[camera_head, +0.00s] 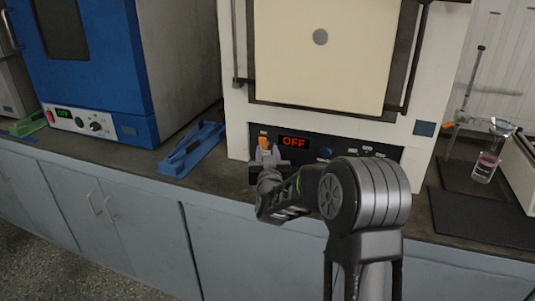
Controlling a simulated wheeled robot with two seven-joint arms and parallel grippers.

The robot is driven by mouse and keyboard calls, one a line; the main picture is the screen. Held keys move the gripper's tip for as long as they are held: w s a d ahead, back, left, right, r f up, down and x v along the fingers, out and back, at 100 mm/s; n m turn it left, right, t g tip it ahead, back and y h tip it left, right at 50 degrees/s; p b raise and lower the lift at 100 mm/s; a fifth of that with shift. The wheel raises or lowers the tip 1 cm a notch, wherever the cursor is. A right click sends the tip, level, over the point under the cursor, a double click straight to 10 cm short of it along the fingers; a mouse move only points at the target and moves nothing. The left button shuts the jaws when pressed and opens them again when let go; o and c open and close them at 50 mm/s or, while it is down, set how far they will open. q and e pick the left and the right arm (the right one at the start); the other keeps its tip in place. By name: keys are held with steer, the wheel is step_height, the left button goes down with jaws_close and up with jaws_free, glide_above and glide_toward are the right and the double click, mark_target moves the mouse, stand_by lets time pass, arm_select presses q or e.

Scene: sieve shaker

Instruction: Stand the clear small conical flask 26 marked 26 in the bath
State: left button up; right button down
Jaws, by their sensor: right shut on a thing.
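My right gripper (266,165) is in front of the furnace's control panel, just below its orange switch. It is shut on a small pale grey thing that shows only in part at the fingertips. I cannot make out its shape or any number, so I cannot tell whether it is flask 26. No bath can be made out for sure. My left gripper is out of view.
The white furnace (232,120) with an OFF display stands behind my right gripper. A blue oven (140,128) and a blue rack-like piece (190,150) are left. At right, a glass vessel with pink liquid (486,166) stands near a dark mat (480,218).

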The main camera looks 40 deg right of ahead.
steer(key=c, duration=1)
jaws_free()
steer(key=shift+o, duration=0.2)
steer(key=shift+r, duration=0.15)
steer(key=shift+p, duration=0.35)
steer(key=v, duration=1.2)
